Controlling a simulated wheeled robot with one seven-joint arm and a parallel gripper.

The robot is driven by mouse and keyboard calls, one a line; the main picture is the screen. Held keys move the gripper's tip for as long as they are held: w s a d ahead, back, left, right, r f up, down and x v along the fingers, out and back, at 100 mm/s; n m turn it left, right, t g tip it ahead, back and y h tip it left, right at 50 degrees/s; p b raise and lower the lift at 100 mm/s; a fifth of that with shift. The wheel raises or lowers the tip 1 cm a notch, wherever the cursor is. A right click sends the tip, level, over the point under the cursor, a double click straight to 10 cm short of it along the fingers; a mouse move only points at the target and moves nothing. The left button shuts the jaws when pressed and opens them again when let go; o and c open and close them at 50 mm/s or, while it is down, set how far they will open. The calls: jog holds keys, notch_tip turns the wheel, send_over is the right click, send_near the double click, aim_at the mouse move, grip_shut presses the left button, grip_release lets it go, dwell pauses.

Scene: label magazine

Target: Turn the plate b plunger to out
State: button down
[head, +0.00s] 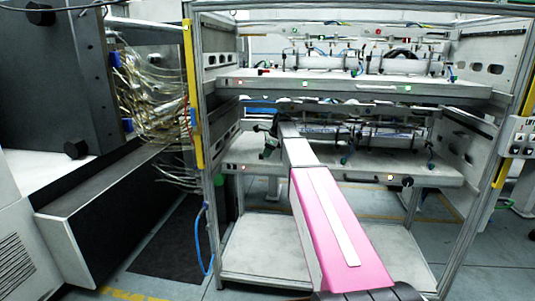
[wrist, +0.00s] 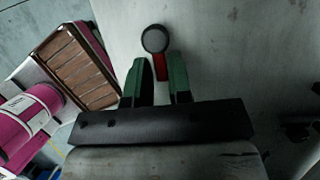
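The plunger shows in the wrist view as a round grey knob (wrist: 155,38) with a short red part (wrist: 161,67) below it, against a pale grey plate (wrist: 225,55). My gripper (wrist: 160,62) has green-padded fingers, one on each side of the red part; the knob lies just beyond the fingertips. The fingers stand apart, and I cannot tell whether they touch the red part. In the head view my gripper (head: 270,143) is small and dark at the left of the lower shelf (head: 340,168). The plunger is not clear there, and no plate label is readable.
A metal frame with a yellow-edged left post (head: 193,95) encloses the upper shelf (head: 370,88) and lower shelf. The upper shelf lies close above my gripper. A black knob (head: 408,180) sits at the lower shelf's front right. A large dark machine (head: 60,75) stands left.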

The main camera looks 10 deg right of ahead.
jog(key=shift+f+n, duration=0.1)
jog(key=shift+n, duration=0.2)
jog(key=n, duration=0.1)
jog(key=w+n+g, duration=0.1)
jog(key=n, duration=0.1)
jog(key=shift+w+g, duration=0.1)
jog(key=shift+g, duration=0.2)
jog(key=n, duration=0.2)
jog(key=w+n+g, duration=0.1)
jog(key=n, duration=0.2)
jog(key=shift+w+a+g, duration=0.1)
jog(key=shift+a+g, duration=0.05)
jog(key=shift+g, duration=0.15)
jog(key=n, duration=0.1)
jog(key=n+g+h, duration=0.1)
jog(key=n, duration=0.1)
jog(key=w+n, duration=0.1)
jog(key=shift+a+f+g, duration=0.1)
jog(key=shift+a+g, duration=0.2)
jog(key=shift+a, duration=0.1)
jog(key=shift+w+a+n+g+h, duration=0.15)
jog(key=shift+n+h, duration=0.15)
jog(key=shift+n, duration=0.45)
jog(key=shift+s+a+n+g+h, duration=0.15)
jog(key=shift+n+h, duration=0.15)
jog(key=shift+n, duration=0.5)
jog(key=shift+w+a+n+h, duration=0.15)
jog(key=shift+n+h, duration=0.15)
jog(key=shift+n, duration=0.45)
